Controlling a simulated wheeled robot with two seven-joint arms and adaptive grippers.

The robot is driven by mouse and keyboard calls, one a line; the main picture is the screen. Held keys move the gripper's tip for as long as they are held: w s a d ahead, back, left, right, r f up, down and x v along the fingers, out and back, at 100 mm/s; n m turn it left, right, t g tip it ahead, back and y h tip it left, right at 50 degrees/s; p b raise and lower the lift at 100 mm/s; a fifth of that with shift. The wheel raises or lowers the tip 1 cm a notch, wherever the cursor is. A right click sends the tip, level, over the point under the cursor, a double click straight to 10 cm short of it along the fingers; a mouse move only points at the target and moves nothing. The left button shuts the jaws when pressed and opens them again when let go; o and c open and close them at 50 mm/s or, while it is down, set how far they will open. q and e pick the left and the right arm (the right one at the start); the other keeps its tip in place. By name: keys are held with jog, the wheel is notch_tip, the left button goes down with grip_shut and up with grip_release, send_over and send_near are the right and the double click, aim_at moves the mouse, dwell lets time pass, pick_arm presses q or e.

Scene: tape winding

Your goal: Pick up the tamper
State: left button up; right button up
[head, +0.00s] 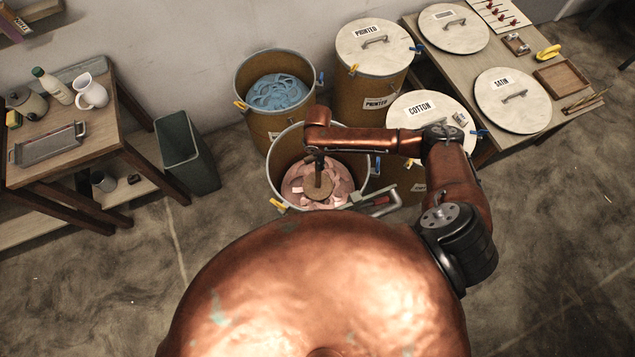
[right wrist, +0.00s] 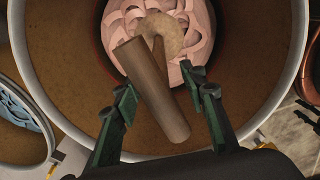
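The tamper (right wrist: 156,92) stands in the open drum in the middle. Its round wooden foot (head: 319,188) rests on pink strips, and its brown grip lies crosswise in the right wrist view. My right gripper (right wrist: 160,85) is open, its two green-dark fingers on either side of the grip. A gap shows between the grip and the right finger; whether the left finger touches is unclear. In the head view, the right arm reaches over the drum, and the gripper is small and dark above the foot. My left gripper is out of view.
The drum's pale rim (right wrist: 291,78) surrounds the hand. A drum of blue strips (head: 277,92) stands behind, with lidded drums (head: 373,45) to the right. A side table (head: 95,135) and a dark bin (head: 186,150) stand left; a lid-covered bench (head: 468,68) stands right.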

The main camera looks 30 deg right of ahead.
jog(key=b, duration=0.1)
send_over(318, 173)
jog(key=w, duration=0.1)
jog(key=f, duration=0.5)
jog(key=shift+w+d+f, duration=0.1)
jog(key=shift+d+f, duration=0.15)
jog(key=shift+d, duration=0.1)
grip_shut()
jog(key=shift+r, duration=0.15)
